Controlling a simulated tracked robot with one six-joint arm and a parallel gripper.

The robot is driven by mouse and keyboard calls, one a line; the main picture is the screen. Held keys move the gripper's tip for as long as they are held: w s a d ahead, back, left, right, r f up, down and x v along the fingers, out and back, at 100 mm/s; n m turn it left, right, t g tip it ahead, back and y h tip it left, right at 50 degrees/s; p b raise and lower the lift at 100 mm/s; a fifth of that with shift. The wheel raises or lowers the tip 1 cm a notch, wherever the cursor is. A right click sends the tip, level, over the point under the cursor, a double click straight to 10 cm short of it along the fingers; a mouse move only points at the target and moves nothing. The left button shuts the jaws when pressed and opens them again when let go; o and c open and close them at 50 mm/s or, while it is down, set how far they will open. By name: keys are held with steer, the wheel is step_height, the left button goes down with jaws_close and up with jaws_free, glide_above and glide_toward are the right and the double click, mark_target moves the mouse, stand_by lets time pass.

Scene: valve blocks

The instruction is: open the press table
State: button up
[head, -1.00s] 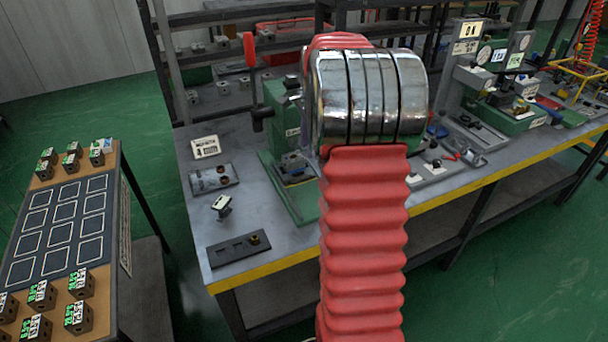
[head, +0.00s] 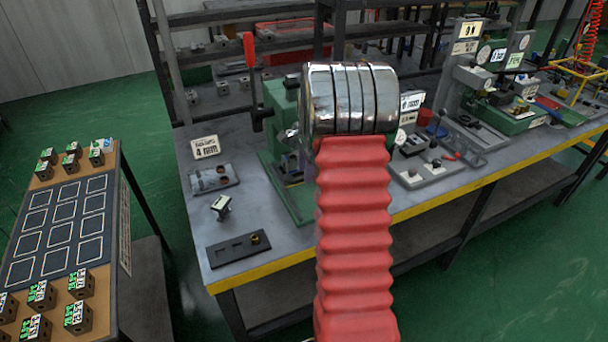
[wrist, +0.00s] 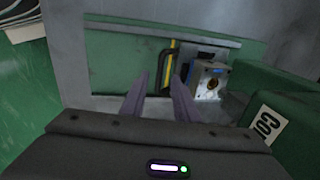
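The press is a green machine (head: 275,100) with a red-gripped lever (head: 250,55) standing upright at its left. Its green base (head: 285,195) lies on the grey bench. In the wrist view a grey metal block (wrist: 208,80) with a round hole sits on the green plate (wrist: 115,60). A black bar handle (wrist: 164,70) beside a yellow strip (wrist: 173,55) is left of this block. My gripper (wrist: 160,78) is open, with two fingers apart just short of the handle, nothing clearly between them. In the head view my arm hides the gripper and part of the press.
More bench fixtures (head: 430,168) stand to the right. A side table (head: 60,225) holds several labelled blocks.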

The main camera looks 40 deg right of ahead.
steer(key=shift+w+d+f, duration=0.1)
steer(key=shift+w+f, duration=0.1)
steer(key=shift+f, duration=1)
steer(key=shift+c, duration=0.4)
jaws_close()
